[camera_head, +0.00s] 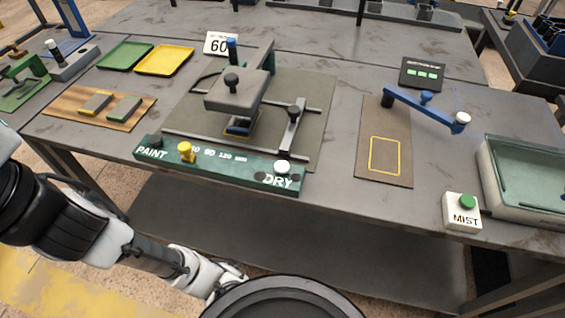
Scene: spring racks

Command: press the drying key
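A green key bar (218,170) runs along the front edge of the table. At its right end, above the word DRY, is a white round-topped key (282,167). A yellow key (186,150) stands beside the word PAINT, with small numbers between the two. My arm reaches in from the lower left, below the table's front edge. My gripper (228,278) is low, in front of the table, apart from the bar and left of and below the DRY key. Its fingers are too small and partly hidden to tell open from shut.
A grey press-like machine (236,92) stands behind the bar, with a sliding upright (291,128) near the DRY key. A blue lever (424,108) and a MIST box with a green button (466,203) are to the right. Yellow (165,60) and green trays (125,55) lie back left.

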